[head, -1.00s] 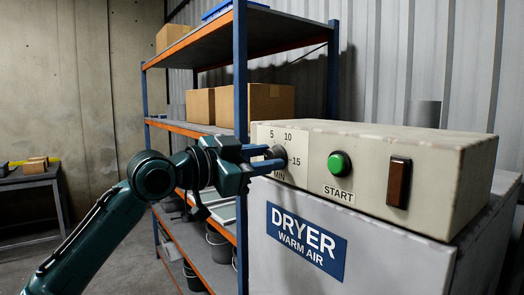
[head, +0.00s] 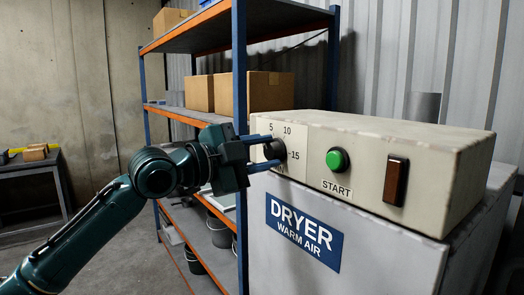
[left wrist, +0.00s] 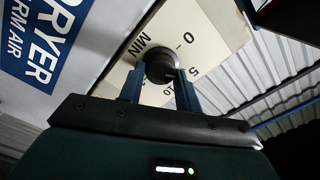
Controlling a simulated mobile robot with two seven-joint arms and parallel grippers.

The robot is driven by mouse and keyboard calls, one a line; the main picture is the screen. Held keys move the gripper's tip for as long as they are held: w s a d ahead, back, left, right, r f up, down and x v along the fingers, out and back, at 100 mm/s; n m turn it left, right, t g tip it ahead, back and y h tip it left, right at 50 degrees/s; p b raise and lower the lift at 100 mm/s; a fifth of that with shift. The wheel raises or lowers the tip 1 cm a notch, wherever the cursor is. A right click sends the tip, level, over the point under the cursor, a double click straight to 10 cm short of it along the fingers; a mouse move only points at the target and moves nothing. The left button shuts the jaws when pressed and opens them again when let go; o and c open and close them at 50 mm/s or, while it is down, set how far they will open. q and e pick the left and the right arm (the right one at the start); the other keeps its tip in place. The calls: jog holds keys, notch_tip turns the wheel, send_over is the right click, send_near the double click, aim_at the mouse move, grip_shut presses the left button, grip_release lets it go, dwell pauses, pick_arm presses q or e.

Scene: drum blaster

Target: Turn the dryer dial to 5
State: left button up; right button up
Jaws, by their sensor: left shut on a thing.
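The dryer dial (head: 274,149) is a dark round knob on a pale scale plate at the left of the dryer's control box. The plate shows 5, 10 and 15 in the head view. My left gripper (head: 268,152) is shut on the dial, with one blue finger above it and one below. In the left wrist view the dial (left wrist: 160,68) sits between the two fingertips (left wrist: 160,76), near the printed 0, 5, 10 and MIN. I cannot clearly tell which number the dial points to. My right gripper is not in view.
The green START button (head: 337,160) and a brown rocker switch (head: 396,181) are to the right on the control box. The white dryer body (head: 360,260) is below. A shelf rack with an upright blue post (head: 240,90) stands close behind my left gripper.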

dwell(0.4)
pick_arm(q)
jog(key=o, duration=0.9)
jog(key=shift+o, duration=0.2)
jog(key=b+v, duration=0.3)
jog(key=v, duration=1)
jog(key=shift+s+a, duration=0.15)
